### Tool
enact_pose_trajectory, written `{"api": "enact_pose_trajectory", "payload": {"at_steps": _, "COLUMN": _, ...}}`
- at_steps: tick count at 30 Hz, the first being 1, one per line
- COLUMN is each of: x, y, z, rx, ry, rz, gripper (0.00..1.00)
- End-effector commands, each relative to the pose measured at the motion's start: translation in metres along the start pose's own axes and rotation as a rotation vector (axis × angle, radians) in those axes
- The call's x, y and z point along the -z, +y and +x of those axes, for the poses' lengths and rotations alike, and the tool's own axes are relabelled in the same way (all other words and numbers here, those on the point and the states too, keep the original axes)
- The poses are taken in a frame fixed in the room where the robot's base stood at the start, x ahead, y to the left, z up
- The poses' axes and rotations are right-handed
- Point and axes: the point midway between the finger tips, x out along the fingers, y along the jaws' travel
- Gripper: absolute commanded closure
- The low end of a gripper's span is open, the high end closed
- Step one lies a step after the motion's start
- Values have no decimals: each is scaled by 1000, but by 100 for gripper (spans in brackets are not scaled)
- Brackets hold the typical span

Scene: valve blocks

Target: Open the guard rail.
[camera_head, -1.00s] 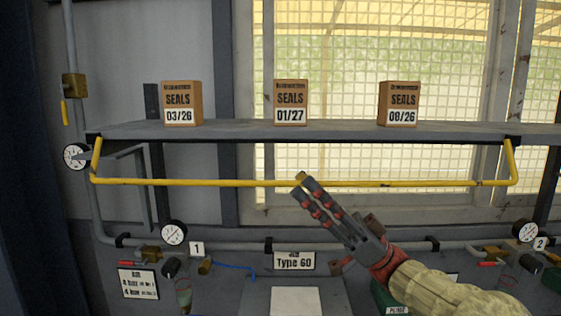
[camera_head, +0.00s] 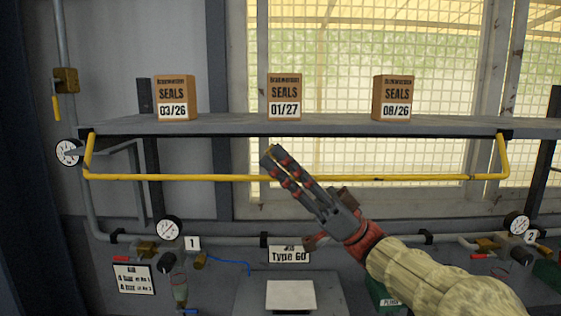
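The guard rail (camera_head: 400,178) is a thin yellow bar below the front edge of the grey shelf (camera_head: 230,125). Its bent ends rise to dark mounts at the shelf's left and right. My gripper (camera_head: 271,157) reaches up and left from the lower right. Its dark, red-jointed fingers lie across the middle of the rail in the picture, with the tips a little above the bar. The fingers look close together. I cannot tell whether they touch the rail or stand in front of it.
Three seals boxes stand on the shelf: left (camera_head: 175,98), middle (camera_head: 284,97) and right (camera_head: 393,97). Below are a pipe with gauges (camera_head: 168,229), valves, and a Type 60 sign (camera_head: 289,254). A mesh window (camera_head: 350,60) is behind.

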Motion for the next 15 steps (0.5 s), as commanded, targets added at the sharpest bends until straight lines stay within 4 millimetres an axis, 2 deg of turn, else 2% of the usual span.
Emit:
{"api": "enact_pose_trajectory", "payload": {"at_steps": 7, "x": 0, "y": 0, "z": 0, "rx": 0, "ry": 0, "rz": 0, "gripper": 100}}
{"api": "enact_pose_trajectory", "payload": {"at_steps": 15, "x": 0, "y": 0, "z": 0, "rx": -1, "ry": 0, "rz": 0, "gripper": 100}}
